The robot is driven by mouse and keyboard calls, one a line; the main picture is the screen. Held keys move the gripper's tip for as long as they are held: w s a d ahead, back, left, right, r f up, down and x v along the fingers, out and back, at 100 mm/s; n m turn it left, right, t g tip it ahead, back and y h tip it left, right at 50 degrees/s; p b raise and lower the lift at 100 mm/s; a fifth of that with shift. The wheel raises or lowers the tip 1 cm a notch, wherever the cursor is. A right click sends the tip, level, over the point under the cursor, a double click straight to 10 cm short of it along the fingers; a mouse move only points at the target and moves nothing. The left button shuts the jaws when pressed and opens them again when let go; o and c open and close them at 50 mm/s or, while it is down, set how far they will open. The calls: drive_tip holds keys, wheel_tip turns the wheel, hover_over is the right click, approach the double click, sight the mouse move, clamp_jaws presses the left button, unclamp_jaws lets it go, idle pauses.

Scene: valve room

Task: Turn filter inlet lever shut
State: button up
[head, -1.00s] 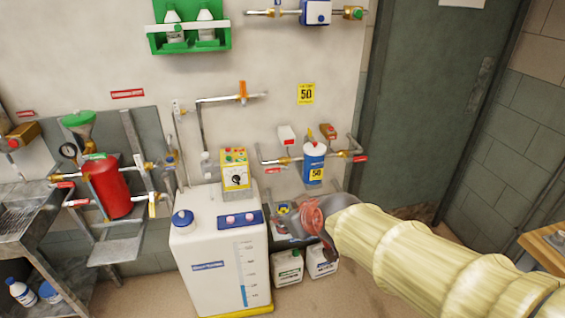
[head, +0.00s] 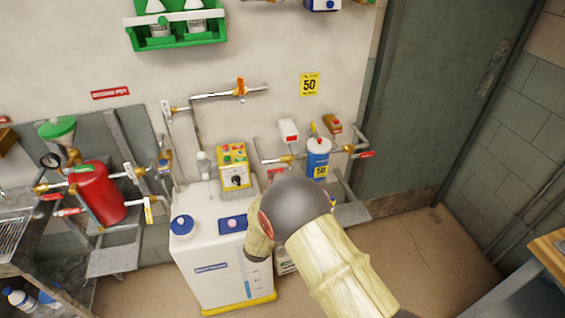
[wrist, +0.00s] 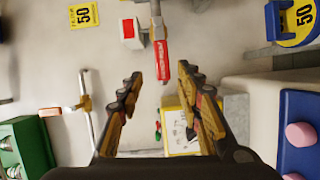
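The filter (head: 317,158) is a blue and white cylinder with a yellow 50 label, on a wall pipe. A red lever (head: 274,173) sits on the pipe's left side, partly hidden by my arm in the head view. In the wrist view, which is turned sideways, this red lever (wrist: 162,62) lies in line with its pipe. My gripper (wrist: 160,74) is open, with one finger on each side of the lever's free end. I see no contact; depth is hard to judge. The head view hides my fingers behind my arm.
A white tank (head: 205,245) stands below, with a yellow control box (head: 234,168) above it, also close behind my fingers in the wrist view (wrist: 180,128). A white box (head: 288,130) is on the wall. Another red lever (head: 362,155) is right of the filter.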

sight(275, 172)
drive_tip(key=shift+h, duration=0.3)
drive_tip(key=w, duration=0.2)
drive_tip(key=w+b, duration=0.1)
drive_tip(key=w, duration=0.2)
drive_tip(key=w+d+b, duration=0.1)
drive_tip(key=w, duration=0.1)
drive_tip(key=shift+w+d+f, duration=0.1)
drive_tip(key=shift+w+f, duration=0.25)
drive_tip(key=shift+f, duration=0.05)
drive_tip(key=shift+c, duration=0.6)
drive_tip(key=c, duration=0.8)
clamp_jaws()
